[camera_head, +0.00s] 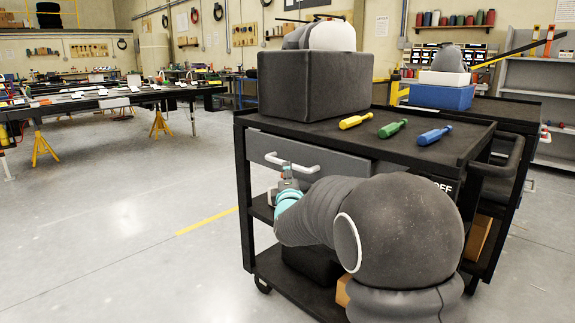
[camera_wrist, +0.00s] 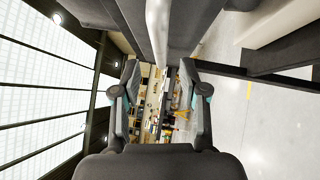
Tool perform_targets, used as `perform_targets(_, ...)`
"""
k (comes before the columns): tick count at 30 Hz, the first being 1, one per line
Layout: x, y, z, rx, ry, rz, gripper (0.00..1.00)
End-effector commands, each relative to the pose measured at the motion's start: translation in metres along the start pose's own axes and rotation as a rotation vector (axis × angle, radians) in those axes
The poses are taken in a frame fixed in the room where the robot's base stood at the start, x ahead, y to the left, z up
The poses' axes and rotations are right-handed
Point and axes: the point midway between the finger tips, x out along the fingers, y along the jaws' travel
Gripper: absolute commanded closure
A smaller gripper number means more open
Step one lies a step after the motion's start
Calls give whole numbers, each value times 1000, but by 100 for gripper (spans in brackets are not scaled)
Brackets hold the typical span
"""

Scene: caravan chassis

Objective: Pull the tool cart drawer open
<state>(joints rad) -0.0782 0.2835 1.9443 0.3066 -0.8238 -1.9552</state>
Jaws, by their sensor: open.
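The black tool cart (camera_head: 460,150) stands at centre right in the head view. Its grey drawer (camera_head: 338,167) has a pale bar handle (camera_head: 270,158) and looks flush with the cart frame. My gripper (camera_head: 287,170) is in front of the drawer at the handle, partly hidden by my arm. In the wrist view my gripper (camera_wrist: 160,72) is open, with its two fingers apart. The handle (camera_wrist: 158,30) runs in line with the gap between the fingertips. I cannot tell whether the fingers touch it.
A dark box (camera_head: 312,85) and yellow, green and blue screwdrivers (camera_head: 393,128) sit on the cart top. A second cart (camera_head: 510,113) with a blue bin (camera_head: 441,97) stands behind. Open floor (camera_head: 120,220) lies left of the cart.

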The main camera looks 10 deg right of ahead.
Motion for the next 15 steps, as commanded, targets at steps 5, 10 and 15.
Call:
perform_targets(5, 32, 0, 1, 1, -1, 0, 57)
perform_targets(10, 52, 0, 0, 1, -1, -1, 57)
perform_targets(15, 62, 0, 0, 1, 0, -1, 57)
